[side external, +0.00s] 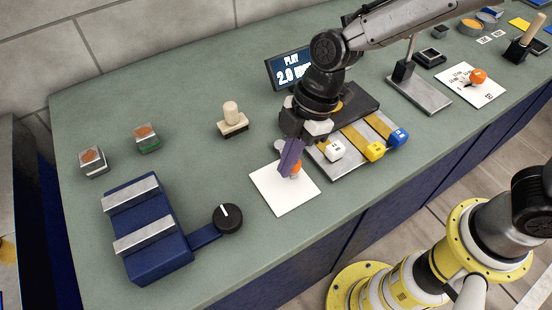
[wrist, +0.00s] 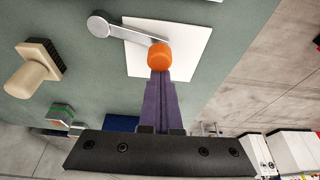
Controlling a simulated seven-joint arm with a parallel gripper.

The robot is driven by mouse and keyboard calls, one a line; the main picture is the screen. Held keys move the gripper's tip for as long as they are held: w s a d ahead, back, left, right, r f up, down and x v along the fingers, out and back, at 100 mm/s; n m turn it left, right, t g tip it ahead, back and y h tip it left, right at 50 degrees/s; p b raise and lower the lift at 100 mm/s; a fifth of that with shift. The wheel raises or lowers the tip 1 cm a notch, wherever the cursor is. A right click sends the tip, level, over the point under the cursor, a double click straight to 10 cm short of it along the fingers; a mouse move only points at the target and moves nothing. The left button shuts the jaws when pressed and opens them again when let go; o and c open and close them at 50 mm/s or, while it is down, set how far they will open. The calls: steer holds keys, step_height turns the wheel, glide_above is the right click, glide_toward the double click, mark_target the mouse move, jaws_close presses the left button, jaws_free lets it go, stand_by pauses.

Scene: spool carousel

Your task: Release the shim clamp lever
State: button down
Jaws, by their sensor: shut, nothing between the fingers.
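A lever with an orange knob (side external: 296,169) sits on a white square plate (side external: 270,195) at the bench's front. In the wrist view the grey lever arm (wrist: 128,32) runs from a round pivot at upper left to the orange knob (wrist: 160,56), over the white plate (wrist: 190,45). My gripper (side external: 286,174) has its purple fingers shut, with nothing between them. Its fingertips (wrist: 160,76) are right at the knob; I cannot tell if they touch it. The fingers hide part of the knob in the side view. No label shows whether this is the shim clamp lever.
A second orange-knobbed lever (side external: 478,76) is far right. A stamp (side external: 232,119), a blue fixture (side external: 150,265) and a black dial (side external: 227,218) stand left.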

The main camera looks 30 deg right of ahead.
steer(key=shift+s+d+n, duration=0.15)
steer(key=shift+d+n, duration=0.25)
steer(key=shift+d, duration=0.05)
steer(key=shift+s+d, duration=0.1)
steer(key=shift+d, duration=0.35)
steer(key=a, duration=0.2)
steer(key=a+r, duration=0.1)
steer(key=a, duration=0.1)
steer(key=shift+s, duration=0.3)
steer(key=v, duration=0.9)
steer(key=shift+w, duration=0.15)
steer(key=shift+d, duration=0.15)
